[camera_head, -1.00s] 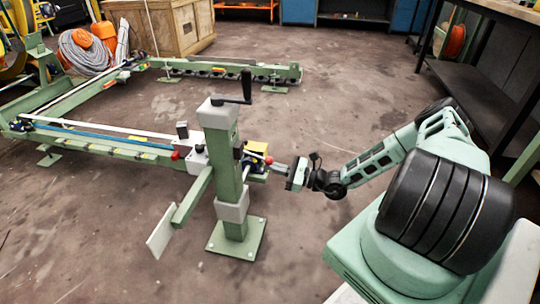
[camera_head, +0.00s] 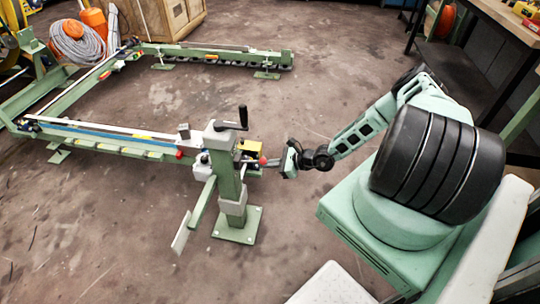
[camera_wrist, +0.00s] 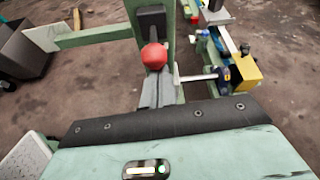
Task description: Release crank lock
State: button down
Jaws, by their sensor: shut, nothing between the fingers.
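A green post (camera_head: 229,180) stands on a floor plate and carries a crank (camera_head: 231,125) with a black upright handle on top. A red ball knob (camera_head: 263,161) is on the post's right side; it also shows large in the wrist view (camera_wrist: 153,56), in front of a dark block on the post. I cannot tell for sure that this knob is the crank lock. My gripper (camera_head: 271,163) is shut and empty, reaching from the right. In the wrist view its grey fingers (camera_wrist: 152,83) end right at the knob; whether they touch it is unclear.
A yellow block (camera_head: 253,147) is just behind the knob. A second red knob (camera_head: 180,154) is left of the post. A long green rail frame (camera_head: 100,143) extends left and back. A plate (camera_head: 181,233) on an arm juts forward. A dark workbench (camera_head: 465,60) stands right. Middle floor is clear.

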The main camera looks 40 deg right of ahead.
aim_at(265, 159)
jog(key=r+p, duration=0.1)
jog(key=p, duration=0.3)
jog(key=r+g+h+p, duration=0.1)
jog(key=r+p, duration=0.1)
jog(key=p, duration=0.2)
jog(key=w+a+r+g+p, duration=0.1)
jog(key=r+p, duration=0.1)
jog(key=p, duration=0.3)
jog(key=shift+h, duration=0.3)
jog(key=shift+w+r+p, duration=0.15)
jog(key=shift+w+p, duration=0.05)
jog(key=shift+p, duration=0.25)
jog(key=shift+w+a+r, duration=0.15)
jog(key=shift+w+r, duration=0.05)
jog(key=shift+w, duration=0.05)
notch_tip(265, 159, down, 5)
jog(key=s+d+b, duration=0.2)
jog(key=b, duration=0.2)
jog(key=s+d+r+p, duration=0.1)
jog(key=s+d+r, duration=0.2)
jog(key=s+r, duration=0.2)
notch_tip(265, 159, up, 4)
jog(key=shift+s+d+f, duration=0.15)
jog(key=shift+d+f, duration=0.1)
jog(key=shift+d, duration=0.05)
